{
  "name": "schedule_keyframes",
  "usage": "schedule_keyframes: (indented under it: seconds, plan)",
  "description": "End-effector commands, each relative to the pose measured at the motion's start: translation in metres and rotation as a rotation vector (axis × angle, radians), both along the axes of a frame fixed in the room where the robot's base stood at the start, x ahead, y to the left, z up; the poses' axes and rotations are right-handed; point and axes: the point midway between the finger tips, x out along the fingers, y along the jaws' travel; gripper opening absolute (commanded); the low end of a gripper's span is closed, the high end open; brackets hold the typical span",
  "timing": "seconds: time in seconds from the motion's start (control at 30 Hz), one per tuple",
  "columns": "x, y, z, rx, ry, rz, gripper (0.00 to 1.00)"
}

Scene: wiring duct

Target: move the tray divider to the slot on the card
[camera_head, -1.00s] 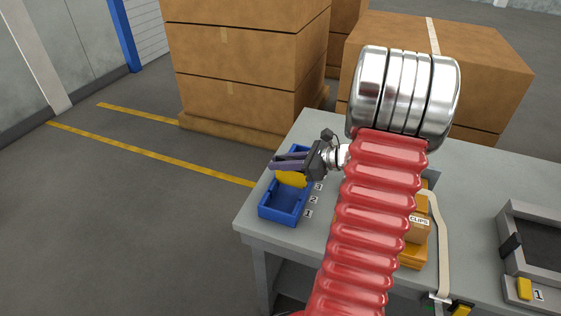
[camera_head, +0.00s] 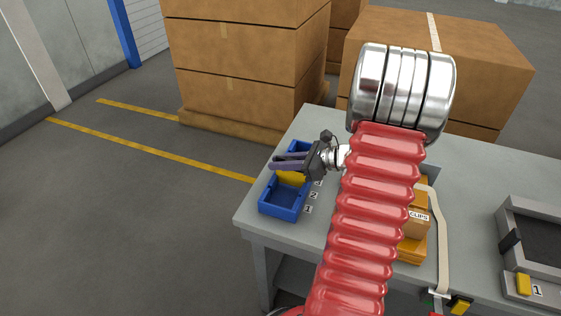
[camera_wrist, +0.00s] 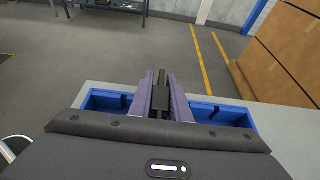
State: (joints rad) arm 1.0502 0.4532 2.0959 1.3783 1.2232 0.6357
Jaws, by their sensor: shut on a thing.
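The blue tray (camera_head: 264,208) stands near the left edge of the grey table, with number labels 1 and 2 (camera_head: 313,195) showing along its right side. The yellow tray divider (camera_head: 291,179) shows just below my gripper (camera_head: 288,161), over or in the tray's middle part; I cannot tell if it touches the tray. My gripper is shut on the divider, and its fingers hide the divider's top. In the wrist view the fingers (camera_wrist: 161,95) cross the blue tray (camera_wrist: 100,99), and the divider is hidden. I see no card in these frames.
Orange boxes, one with a CLIPS label (camera_head: 418,217), stand right of my arm beside a beige strap (camera_head: 440,235). A grey frame with a dark inside (camera_head: 540,243) is at the right. Large cardboard boxes (camera_head: 245,60) stand behind the table.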

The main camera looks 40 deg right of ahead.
Motion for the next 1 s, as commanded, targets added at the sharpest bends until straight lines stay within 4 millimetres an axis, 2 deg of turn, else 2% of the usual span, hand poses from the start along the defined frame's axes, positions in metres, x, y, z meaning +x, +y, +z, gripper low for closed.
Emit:
schedule_keyframes:
  seconds: [0.47,0.5,0.8,1.0]
  plan:
    - [-0.0001,0.0002,-0.0089,0.001,0.0,0.0,0.0]
    - [0.0,0.0001,-0.0089,0.0,0.0,0.0,0.18]
    - [0.0,0.0001,-0.0086,0.0,0.0,0.0,0.38]
    - [-0.0001,0.0001,-0.0084,0.0,0.0,0.0,0.38]
